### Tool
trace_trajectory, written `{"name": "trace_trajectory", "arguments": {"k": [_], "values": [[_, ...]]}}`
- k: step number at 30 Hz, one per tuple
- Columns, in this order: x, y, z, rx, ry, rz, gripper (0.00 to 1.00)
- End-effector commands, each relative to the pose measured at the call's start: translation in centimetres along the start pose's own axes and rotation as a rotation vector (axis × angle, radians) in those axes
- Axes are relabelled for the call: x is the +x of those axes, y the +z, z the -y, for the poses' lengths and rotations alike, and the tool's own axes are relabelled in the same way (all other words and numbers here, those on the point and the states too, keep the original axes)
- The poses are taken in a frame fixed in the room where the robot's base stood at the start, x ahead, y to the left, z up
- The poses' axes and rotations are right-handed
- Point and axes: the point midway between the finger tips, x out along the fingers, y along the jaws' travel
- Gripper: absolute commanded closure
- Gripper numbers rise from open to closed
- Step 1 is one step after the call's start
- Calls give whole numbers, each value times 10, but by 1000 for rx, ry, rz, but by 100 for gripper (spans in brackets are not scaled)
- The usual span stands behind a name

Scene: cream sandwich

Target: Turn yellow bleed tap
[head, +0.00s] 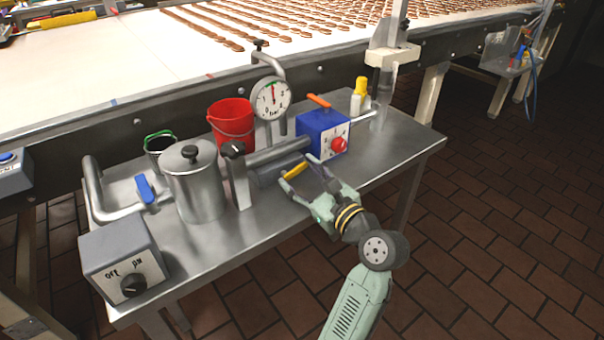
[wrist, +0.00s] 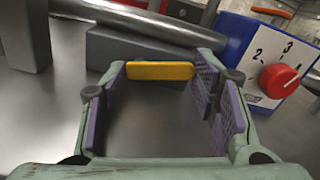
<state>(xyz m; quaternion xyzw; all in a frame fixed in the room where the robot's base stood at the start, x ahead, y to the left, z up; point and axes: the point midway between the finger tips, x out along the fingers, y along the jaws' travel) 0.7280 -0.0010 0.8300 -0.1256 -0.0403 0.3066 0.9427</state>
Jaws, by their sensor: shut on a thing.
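The yellow bleed tap (head: 294,170) is a short flat handle in front of the grey pipe on the metal table. In the wrist view the yellow tap (wrist: 160,71) lies crosswise, roughly level in the picture. My gripper (head: 303,174) reaches it from the lower right. In the wrist view the fingertips of my gripper (wrist: 158,78) are at the two ends of the handle, shut on it along its length. The tap's stem and mount are hidden.
A blue box (head: 322,134) with a red knob (head: 338,145) stands close right of my gripper. A gauge (head: 271,98), red bucket (head: 231,122), steel pot (head: 194,187) and grey switch box (head: 124,262) stand on the table (head: 262,245). The table's front is bare.

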Motion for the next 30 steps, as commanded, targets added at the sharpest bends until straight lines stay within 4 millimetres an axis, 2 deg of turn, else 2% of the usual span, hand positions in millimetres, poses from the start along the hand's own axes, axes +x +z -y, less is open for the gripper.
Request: {"name": "trace_trajectory", "arguments": {"k": [12, 29, 30], "values": [[-1, 6, 1, -214, -4, 1, 74], [0, 6, 1, -250, -5, 2, 74], [0, 6, 1, -250, -5, 2, 44]]}}
